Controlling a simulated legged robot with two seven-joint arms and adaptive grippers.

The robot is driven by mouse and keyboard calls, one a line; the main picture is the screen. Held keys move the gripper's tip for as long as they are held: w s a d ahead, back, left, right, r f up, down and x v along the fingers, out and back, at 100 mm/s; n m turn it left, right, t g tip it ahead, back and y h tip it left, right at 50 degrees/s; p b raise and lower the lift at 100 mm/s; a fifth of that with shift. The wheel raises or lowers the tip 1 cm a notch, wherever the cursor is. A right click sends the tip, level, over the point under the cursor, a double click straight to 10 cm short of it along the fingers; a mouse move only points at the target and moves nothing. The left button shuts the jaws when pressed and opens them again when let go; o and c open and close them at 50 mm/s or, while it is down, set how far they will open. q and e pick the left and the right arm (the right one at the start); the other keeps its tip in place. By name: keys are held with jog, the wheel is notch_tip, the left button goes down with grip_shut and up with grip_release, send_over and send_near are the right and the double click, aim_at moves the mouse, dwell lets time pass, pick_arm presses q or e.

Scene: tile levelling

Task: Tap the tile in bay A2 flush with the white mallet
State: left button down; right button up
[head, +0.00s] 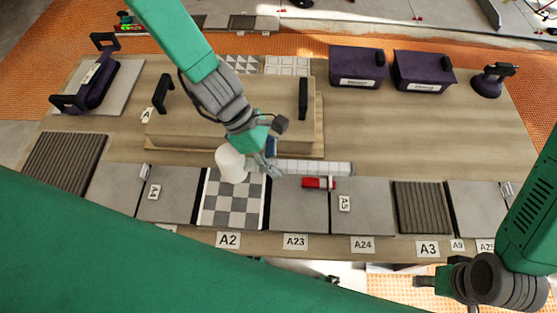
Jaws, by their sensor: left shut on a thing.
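The checkered grey-and-white tile (234,207) lies in the bay behind the A2 label (228,240). The white mallet (231,166) has its thick pale head over the far part of this tile. My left gripper (266,163) is shut on the mallet, just right of its head; the handle is mostly hidden by the gripper. I cannot tell whether the head touches the tile or hovers above it. My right gripper (428,282) is at the lower right, beyond the table's front edge, and its finger opening is not clear.
A pale bar (312,168) and a red block (318,183) lie right of the mallet. Grey tiles (299,207) flank the checkered one. A wooden board with black handles (303,98) stands behind. Purple boxes (357,68) are at the back right.

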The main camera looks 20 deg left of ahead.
pick_arm(q)
notch_tip(320, 180, down, 6)
jog(key=b, duration=0.4)
jog(key=shift+s+a, duration=0.1)
jog(key=shift+d+r+p, duration=0.25)
jog(key=shift+r+p, duration=0.25)
jog(key=r+p, duration=0.4)
jog(key=shift+d+r+p, duration=0.2)
jog(key=shift+r+p, duration=0.1)
jog(key=shift+r, duration=0.05)
jog(key=shift+a+r, duration=0.1)
jog(key=shift+r, duration=0.1)
jog(key=shift+a+f, duration=0.2)
